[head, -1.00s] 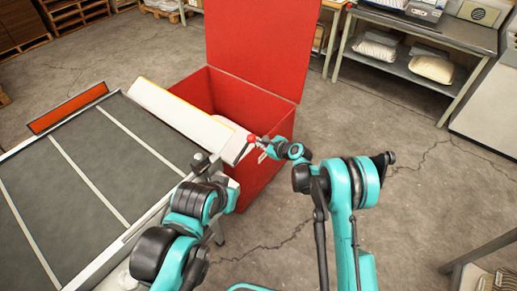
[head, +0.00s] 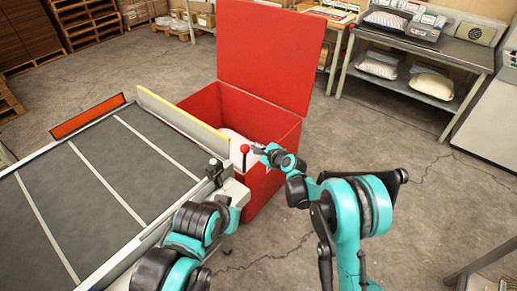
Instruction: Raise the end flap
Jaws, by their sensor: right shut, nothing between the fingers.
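The end flap (head: 180,122) is a long pale board with a yellow edge at the right end of the dark sorting table (head: 75,190). It stands roughly upright, yellow edge on top. A lever with a red knob (head: 244,149) stands at the flap's near end. My right gripper (head: 259,150) is shut and empty, just right of the knob; I cannot tell whether it touches it.
An open red bin (head: 262,113) with its lid up stands beyond the flap, with something white inside. A metal bench (head: 440,55) with bags on its shelf is at the back right. Pallets (head: 85,25) stand at the back left.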

